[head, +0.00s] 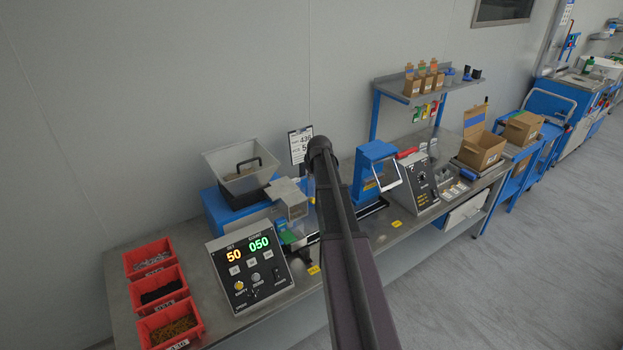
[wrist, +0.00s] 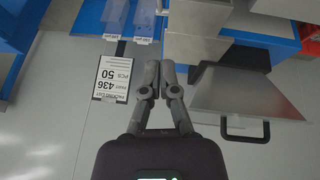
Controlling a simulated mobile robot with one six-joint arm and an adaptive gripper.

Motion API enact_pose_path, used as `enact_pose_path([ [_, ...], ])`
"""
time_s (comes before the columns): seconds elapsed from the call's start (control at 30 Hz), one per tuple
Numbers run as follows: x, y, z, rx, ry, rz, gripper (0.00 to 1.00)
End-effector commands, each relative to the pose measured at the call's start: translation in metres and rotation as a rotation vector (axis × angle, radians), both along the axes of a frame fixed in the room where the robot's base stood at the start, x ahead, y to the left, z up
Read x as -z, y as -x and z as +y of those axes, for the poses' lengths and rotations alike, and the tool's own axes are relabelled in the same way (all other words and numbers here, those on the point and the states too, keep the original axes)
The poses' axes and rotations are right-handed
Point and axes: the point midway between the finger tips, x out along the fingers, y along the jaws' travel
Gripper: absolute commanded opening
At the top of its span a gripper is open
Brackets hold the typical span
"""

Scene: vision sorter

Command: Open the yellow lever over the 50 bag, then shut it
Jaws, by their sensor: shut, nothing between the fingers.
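I cannot make out the yellow lever or the 50 bag in either view; my arm covers the middle of the bench in the head view. My gripper (wrist: 160,64) shows in the wrist view with its two fingers close together and nothing between them. It appears in front of the wall, between a card reading part 436, 50 pcs (wrist: 110,78) and the grey hopper (wrist: 245,90). The card (head: 300,146) also shows in the head view. The counter panel (head: 249,268) shows 50 and 050 on its display.
The hopper (head: 231,187) stands on a blue machine at the back of the bench. Red bins (head: 176,326) with small parts are at the left. A blue frame (head: 371,157) and a second control box (head: 418,180) stand right of my arm. Open floor lies at the right front.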

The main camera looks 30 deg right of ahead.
Motion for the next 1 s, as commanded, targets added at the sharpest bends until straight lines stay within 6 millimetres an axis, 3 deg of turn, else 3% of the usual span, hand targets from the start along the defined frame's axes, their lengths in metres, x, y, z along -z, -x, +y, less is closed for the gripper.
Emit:
enact_pose_path([
  [1.0, 0.082, -0.032, -0.009, 0.001, 0.000, 0.000, 0.00],
])
